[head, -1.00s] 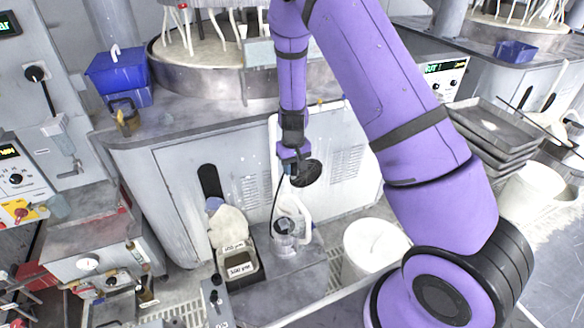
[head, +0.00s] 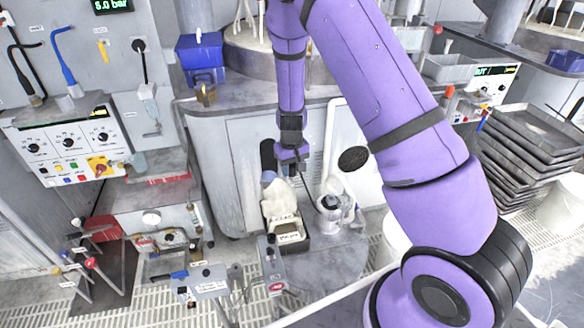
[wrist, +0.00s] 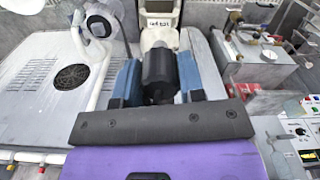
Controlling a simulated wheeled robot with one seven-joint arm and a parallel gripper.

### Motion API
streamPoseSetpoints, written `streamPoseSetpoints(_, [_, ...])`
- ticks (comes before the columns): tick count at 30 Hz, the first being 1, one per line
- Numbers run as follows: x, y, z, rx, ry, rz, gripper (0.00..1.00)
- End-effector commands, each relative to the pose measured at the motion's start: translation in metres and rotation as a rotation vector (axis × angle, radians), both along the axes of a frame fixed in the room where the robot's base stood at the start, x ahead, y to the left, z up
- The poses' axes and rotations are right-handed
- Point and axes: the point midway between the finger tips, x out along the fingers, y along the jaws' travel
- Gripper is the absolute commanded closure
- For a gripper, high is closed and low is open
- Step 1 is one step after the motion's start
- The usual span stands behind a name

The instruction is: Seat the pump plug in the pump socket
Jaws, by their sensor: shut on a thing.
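My gripper (head: 291,158) hangs in the middle of the head view, above a jug in front of the cabinet. In the wrist view, its two blue fingers (wrist: 157,82) are closed on a black cylinder, the pump plug (wrist: 158,70). A thin dark cable runs down from the gripper towards a small pump unit (head: 335,206) on the floor plate, which also shows in the wrist view (wrist: 99,24). The plug is held in the air, apart from any socket. I cannot tell which fitting is the pump socket; small labels on the left wall panel (head: 85,50) are unreadable.
A control box (head: 68,145) with knobs is on the left wall. A black-corded plug (head: 138,46) sits in the wall panel. A labelled jug (head: 283,205) stands below my gripper. Stacked trays (head: 530,145) are at right. A grey switch box (head: 270,262) stands in front.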

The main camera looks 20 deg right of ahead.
Motion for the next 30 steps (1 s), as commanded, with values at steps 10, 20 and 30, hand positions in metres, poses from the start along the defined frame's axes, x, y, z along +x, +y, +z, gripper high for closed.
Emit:
streamPoseSetpoints(10, [0.004,0.007,-0.020,0.000,-0.002,-0.044,0.88])
streamPoseSetpoints(20, [0.009,0.026,-0.066,0.004,-0.003,-0.150,0.88])
streamPoseSetpoints(30, [0.005,0.056,-0.148,0.003,-0.001,-0.349,0.88])
